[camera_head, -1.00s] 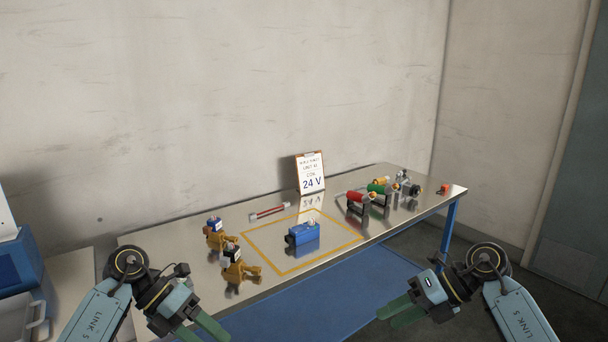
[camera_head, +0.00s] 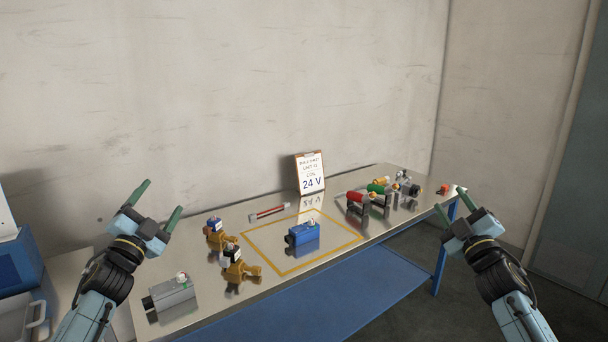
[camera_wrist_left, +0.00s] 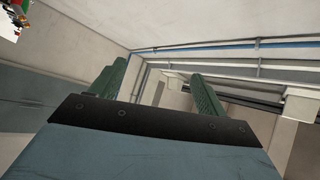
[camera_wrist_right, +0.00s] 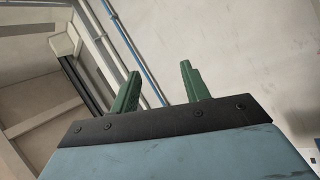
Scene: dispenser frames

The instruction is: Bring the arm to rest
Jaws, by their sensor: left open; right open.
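My left gripper (camera_head: 155,207) points up at the left of the head view, above the table's left end. Its green fingers are apart with nothing between them. It also shows empty in the left wrist view (camera_wrist_left: 158,85). My right gripper (camera_head: 450,203) is raised at the right, in front of the table's right end. Its fingers are apart and empty, as the right wrist view (camera_wrist_right: 160,88) also shows. Both wrist views face the upper walls and ceiling. A blue unit (camera_head: 303,236) lies inside a yellow outlined square (camera_head: 285,271) on the table.
The metal table (camera_head: 200,315) runs along the wall. Two brass valves (camera_head: 218,238) (camera_head: 240,270) and a grey unit (camera_head: 170,298) stand at its left. A "24 V" clipboard (camera_head: 310,174) stands behind. Red (camera_head: 357,197) and green (camera_head: 377,189) cylinders sit at the right. A blue bin (camera_head: 20,262) is far left.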

